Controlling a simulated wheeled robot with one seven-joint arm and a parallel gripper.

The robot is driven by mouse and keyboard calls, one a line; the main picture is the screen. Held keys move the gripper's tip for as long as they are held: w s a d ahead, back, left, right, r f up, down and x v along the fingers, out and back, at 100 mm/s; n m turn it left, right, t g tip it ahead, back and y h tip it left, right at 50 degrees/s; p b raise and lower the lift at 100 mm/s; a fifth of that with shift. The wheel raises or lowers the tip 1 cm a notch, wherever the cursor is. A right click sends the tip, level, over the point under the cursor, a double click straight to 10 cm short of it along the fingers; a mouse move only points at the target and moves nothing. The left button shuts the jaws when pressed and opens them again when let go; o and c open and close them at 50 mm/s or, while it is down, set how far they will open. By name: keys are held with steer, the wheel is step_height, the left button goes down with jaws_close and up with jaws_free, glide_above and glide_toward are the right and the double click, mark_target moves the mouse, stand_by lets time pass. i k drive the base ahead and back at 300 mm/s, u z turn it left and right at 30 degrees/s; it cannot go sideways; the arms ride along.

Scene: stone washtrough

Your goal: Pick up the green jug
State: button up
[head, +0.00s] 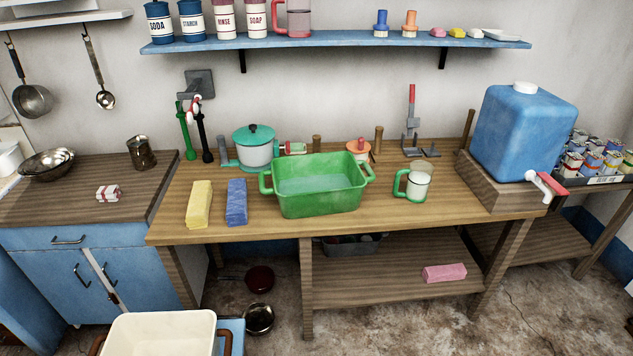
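The only jug-like vessel with green on it is a small cream-white jug (417,184) with a green handle on its left side and a dark rim. It stands upright on the right half of the wooden table, just right of the green basin (318,200). A gap seems to separate it from the basin, though the basin's right handle is close. No wholly green jug shows. My gripper is not in view, and nothing is seen touching the jug.
A blue tank (523,132) with a tap stands right of the jug. A blue shelf (340,41) hangs above. The table's front right is clear.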

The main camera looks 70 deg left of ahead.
mark_target(419, 177)
steer(key=u, duration=0.95)
steer(key=i, duration=2.25)
steer(key=u, duration=4.15)
